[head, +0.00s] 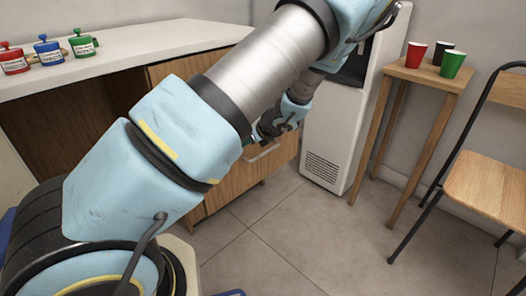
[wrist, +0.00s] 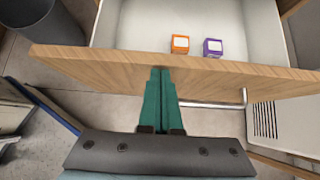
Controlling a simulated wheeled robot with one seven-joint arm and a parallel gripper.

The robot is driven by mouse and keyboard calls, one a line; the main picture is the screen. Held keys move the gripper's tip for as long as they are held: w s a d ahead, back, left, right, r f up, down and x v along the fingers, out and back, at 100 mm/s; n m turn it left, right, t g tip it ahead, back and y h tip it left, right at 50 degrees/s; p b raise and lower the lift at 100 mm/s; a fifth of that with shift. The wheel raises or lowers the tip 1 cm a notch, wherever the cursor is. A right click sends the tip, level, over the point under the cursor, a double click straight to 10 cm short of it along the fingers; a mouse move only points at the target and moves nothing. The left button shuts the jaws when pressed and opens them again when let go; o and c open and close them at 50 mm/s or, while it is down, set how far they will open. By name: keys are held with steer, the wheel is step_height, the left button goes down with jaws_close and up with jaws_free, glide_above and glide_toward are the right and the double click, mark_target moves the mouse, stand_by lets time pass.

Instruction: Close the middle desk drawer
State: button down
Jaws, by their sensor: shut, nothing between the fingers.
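The drawer (wrist: 90,69) stands open in the wrist view, with a wooden front panel and a pale inside. A metal bar handle (wrist: 215,104) runs along its outer face. An orange box (wrist: 180,44) and a purple box (wrist: 212,47) lie inside. My gripper (wrist: 160,72) is shut and empty, its green fingers pointing at the drawer front left of the handle. The fingertips overlap the panel in the picture; I cannot tell whether they touch. In the head view the wooden drawer front (head: 262,165) is partly hidden by my arm.
A white counter (head: 130,42) holds red, blue and green bottles (head: 48,54). A white water dispenser (head: 335,115) stands right of the drawers. A small table (head: 425,76) with several cups and a chair (head: 490,185) stand at right. The tiled floor (head: 310,230) between is clear.

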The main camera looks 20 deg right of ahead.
steer(key=w+a+p, duration=0.2)
steer(key=w+a, duration=0.3)
steer(key=w, duration=0.4)
steer(key=w+a+p, duration=0.2)
steer(key=w+a, duration=0.3)
steer(key=w, duration=0.3)
steer(key=shift+w, duration=0.4)
steer(key=shift+a+r, duration=0.1)
